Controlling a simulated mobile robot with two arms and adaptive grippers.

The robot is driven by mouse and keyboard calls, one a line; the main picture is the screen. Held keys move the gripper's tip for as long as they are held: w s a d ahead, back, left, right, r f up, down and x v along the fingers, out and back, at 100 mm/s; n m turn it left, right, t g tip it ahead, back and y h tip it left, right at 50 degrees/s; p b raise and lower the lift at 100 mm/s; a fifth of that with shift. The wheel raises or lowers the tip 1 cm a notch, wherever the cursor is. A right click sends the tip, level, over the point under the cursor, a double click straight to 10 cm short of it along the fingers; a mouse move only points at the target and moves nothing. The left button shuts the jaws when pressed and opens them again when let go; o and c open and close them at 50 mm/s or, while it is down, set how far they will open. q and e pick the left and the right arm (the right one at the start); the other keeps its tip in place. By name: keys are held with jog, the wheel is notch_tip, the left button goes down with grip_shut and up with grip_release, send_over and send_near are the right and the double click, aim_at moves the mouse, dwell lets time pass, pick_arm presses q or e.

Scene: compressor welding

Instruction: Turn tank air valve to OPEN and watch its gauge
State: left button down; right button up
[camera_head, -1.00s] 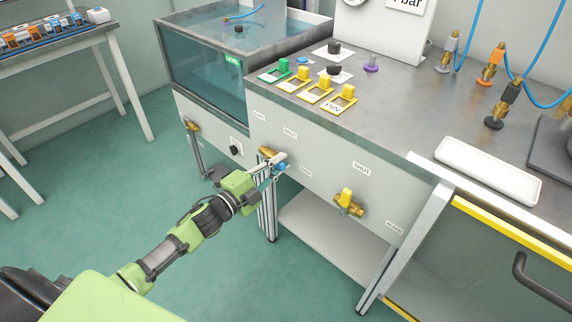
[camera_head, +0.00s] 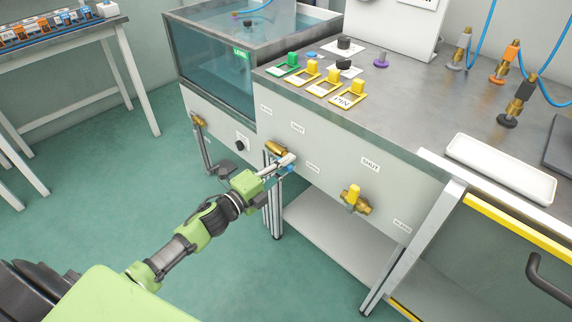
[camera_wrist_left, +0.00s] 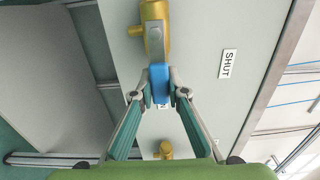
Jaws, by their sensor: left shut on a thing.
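A brass valve (camera_head: 276,149) sits on the front panel of the bench, below a SHUT label (camera_head: 298,128). My left gripper (camera_head: 287,164) is shut on its blue handle. In the left wrist view the blue handle (camera_wrist_left: 159,85) lies between the two fingertips (camera_wrist_left: 160,90), and the brass body (camera_wrist_left: 154,30) is just beyond it. The fingers hide part of the handle in the head view. The label below the valve is too small to read. No gauge dial shows now. My right gripper is not in view.
A second valve with a yellow handle (camera_head: 352,194) is further right on the panel. A water tank (camera_head: 215,70) stands at the left. Yellow and green knobs, a white tray (camera_head: 500,168) and hose fittings are on the bench top.

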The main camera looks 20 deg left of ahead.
pick_arm(q)
jog(key=c, duration=2)
grip_release()
jog(key=shift+d, duration=0.1)
jog(key=shift+o, duration=0.2)
jog(key=v, duration=1.2)
